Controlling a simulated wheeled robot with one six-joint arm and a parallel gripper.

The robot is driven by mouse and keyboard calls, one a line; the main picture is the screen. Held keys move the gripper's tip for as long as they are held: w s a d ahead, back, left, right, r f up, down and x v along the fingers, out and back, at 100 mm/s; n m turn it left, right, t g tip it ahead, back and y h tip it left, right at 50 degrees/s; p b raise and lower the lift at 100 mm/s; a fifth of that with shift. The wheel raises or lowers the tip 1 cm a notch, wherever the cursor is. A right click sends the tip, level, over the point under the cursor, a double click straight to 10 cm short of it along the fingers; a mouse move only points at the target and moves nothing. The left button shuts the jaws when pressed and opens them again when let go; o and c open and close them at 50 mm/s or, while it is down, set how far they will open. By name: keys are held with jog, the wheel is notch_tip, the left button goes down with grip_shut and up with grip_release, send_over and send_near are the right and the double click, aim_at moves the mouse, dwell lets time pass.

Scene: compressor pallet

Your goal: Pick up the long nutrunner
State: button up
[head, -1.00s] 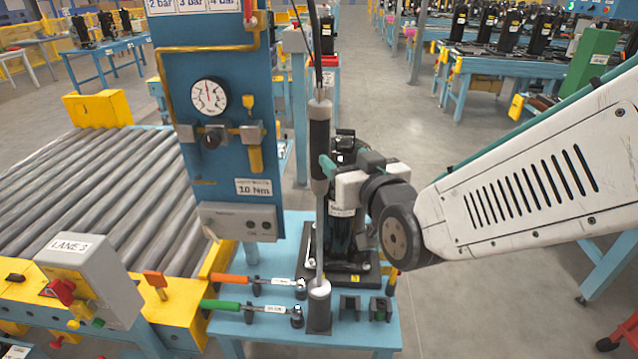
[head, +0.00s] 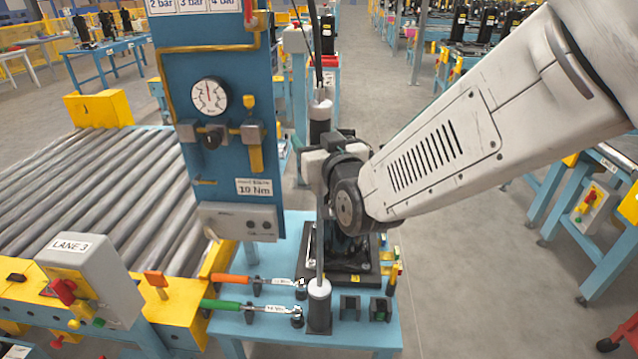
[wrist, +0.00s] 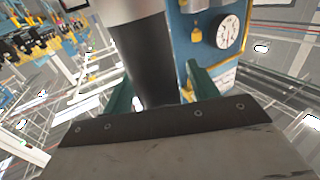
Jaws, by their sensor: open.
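The long nutrunner (head: 319,120) stands upright, with a dark grip near the top and a thin shaft running down to the dark holder (head: 319,318) on the blue table. My gripper (head: 316,168) is at the nutrunner's grip and hides part of it in the head view. In the wrist view, the nutrunner's dark body and pale upper part (wrist: 150,45) lie between the two green fingers of my gripper (wrist: 158,85). The fingers are open, with a gap showing beside the right one. Whether a finger touches the nutrunner is hard to tell.
A blue panel with a gauge (head: 208,97) stands close on the left. Behind my gripper a black compressor (head: 350,245) is mostly hidden. Orange-handled (head: 230,279) and green-handled (head: 220,305) wrenches lie on the table (head: 275,336). A roller conveyor (head: 80,190) is at left.

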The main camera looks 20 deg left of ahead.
grip_shut()
dwell(1.2)
jog(key=shift+r, duration=0.1)
